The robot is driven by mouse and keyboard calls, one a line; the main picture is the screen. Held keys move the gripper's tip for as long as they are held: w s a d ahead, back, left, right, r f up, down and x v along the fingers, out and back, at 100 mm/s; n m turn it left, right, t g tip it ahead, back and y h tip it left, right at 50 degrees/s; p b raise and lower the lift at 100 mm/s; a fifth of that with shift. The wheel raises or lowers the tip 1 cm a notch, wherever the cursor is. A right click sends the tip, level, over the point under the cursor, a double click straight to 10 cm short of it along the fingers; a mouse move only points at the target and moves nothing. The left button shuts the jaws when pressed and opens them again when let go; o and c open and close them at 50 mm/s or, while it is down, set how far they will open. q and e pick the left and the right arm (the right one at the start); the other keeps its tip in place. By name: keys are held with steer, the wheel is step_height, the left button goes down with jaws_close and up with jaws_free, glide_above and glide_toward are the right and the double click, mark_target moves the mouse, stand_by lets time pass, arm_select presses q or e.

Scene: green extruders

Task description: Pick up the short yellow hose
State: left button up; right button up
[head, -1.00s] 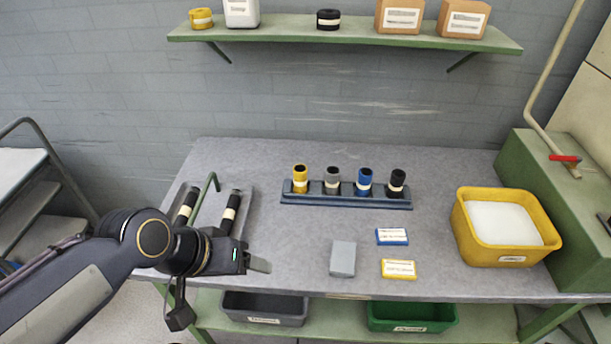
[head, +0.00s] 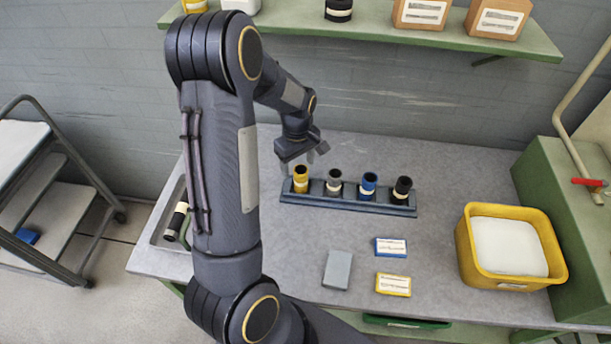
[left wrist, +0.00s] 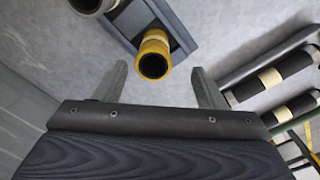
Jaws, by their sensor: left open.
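The short yellow hose (head: 301,178) stands upright in the leftmost place of a dark blue rack (head: 345,203) on the grey table. A grey, a blue and a black hose stand beside it in the rack. My left gripper (head: 311,160) is open just above and behind the yellow hose. In the left wrist view the yellow hose (left wrist: 154,58) lies ahead of the gap between my open fingers (left wrist: 160,85), with nothing held. I do not see my right gripper.
The grey hose (head: 334,182), blue hose (head: 368,185) and black hose (head: 402,189) stand close by. A grey block (head: 338,269), blue card (head: 391,247) and yellow card (head: 393,285) lie in front. A yellow bin (head: 468,250) is at right. A shelf (head: 400,35) hangs above.

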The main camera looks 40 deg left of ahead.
mark_target(301, 175)
arm_select(q)
steer(key=f+b, duration=0.1)
steer(key=f, duration=0.1)
steer(key=f+b, duration=0.1)
steer(key=f, duration=0.1)
steer(key=w+f+b, duration=0.1)
steer(key=f, duration=0.1)
steer(key=shift+d+b, duration=0.15)
steer(key=shift+b, duration=0.15)
steer(key=shift+r, duration=0.15)
steer(key=shift+s, duration=0.1)
steer(key=c, duration=1.2)
steer(key=shift+r, duration=0.15)
